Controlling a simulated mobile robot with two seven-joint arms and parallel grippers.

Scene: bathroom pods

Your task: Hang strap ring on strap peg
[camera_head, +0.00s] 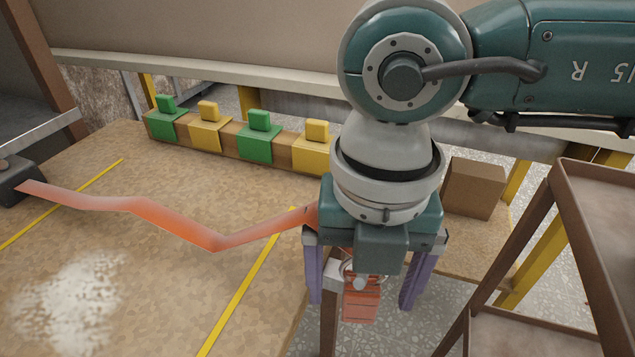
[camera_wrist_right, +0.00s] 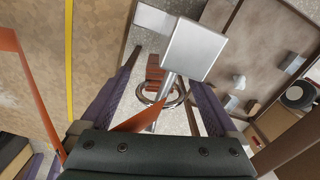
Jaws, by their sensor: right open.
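My right gripper (camera_head: 361,302) points down, its purple fingers spread wide and open. Between them, apart from both, is the metal strap ring (camera_head: 347,270); it also shows in the right wrist view (camera_wrist_right: 143,98). There the strap peg (camera_wrist_right: 187,48), a metal stem with a square end plate, rises through or in front of the ring. The ring appears to lie around the stem, though the overlap hides part of it. The orange strap (camera_head: 175,224) runs from a dark block at the left to behind my gripper. A red-orange end piece (camera_head: 361,307) hangs below the ring.
Green and yellow blocks (camera_head: 259,134) stand in a row at the back of the speckled board (camera_head: 150,265). A cardboard box (camera_head: 474,188) sits behind my gripper to the right. A brown shelf rack (camera_head: 555,190) stands close on the right. The board's middle is mostly clear.

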